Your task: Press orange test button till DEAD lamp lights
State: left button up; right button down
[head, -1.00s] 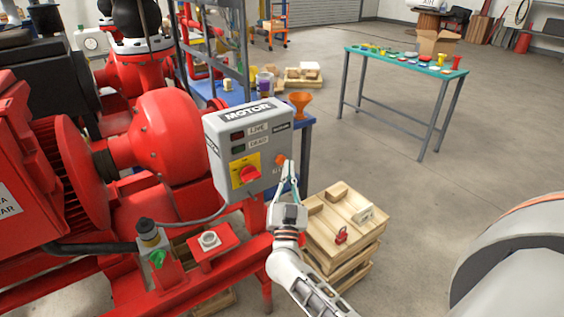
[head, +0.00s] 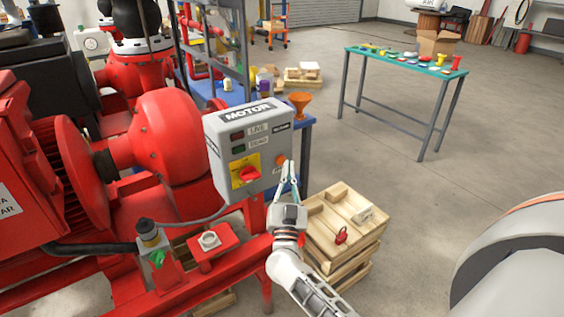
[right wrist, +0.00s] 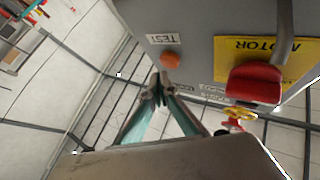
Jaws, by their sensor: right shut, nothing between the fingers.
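The grey MOTOR box (head: 226,168) stands on the red skid in the head view. Its orange test button (head: 281,159) is on the lower right of the front face, and also shows beside the TEST label in the right wrist view (right wrist: 171,60). My right gripper (head: 289,166) is shut and empty, its fingertips (right wrist: 160,80) close to the button. A small gap seems to show in the wrist view; contact is not visible. The LINE lamp (head: 237,135) is dark red and the DEAD lamp (head: 238,150) dark green; both look unlit. My left gripper is out of view.
A red rotary handle (head: 249,174) on a yellow plate sits left of the button; it also shows in the wrist view (right wrist: 254,84). Wooden crates (head: 340,245) with a red padlock (head: 341,236) stand right of the arm. A green-topped table (head: 440,70) is farther back.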

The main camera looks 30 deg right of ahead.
jog(key=shift+w, duration=0.15)
jog(key=shift+w, duration=0.3)
jog(key=shift+w, duration=0.45)
dwell(0.7)
dwell(0.3)
jog(key=shift+s+p, duration=0.45)
jog(key=shift+s, duration=0.5)
jog(key=s+p, duration=0.1)
jog(key=s, duration=0.1)
jog(key=s+p, duration=0.1)
jog(key=s, duration=0.2)
jog(key=shift+d+p, duration=0.2)
jog(key=shift+p, duration=0.15)
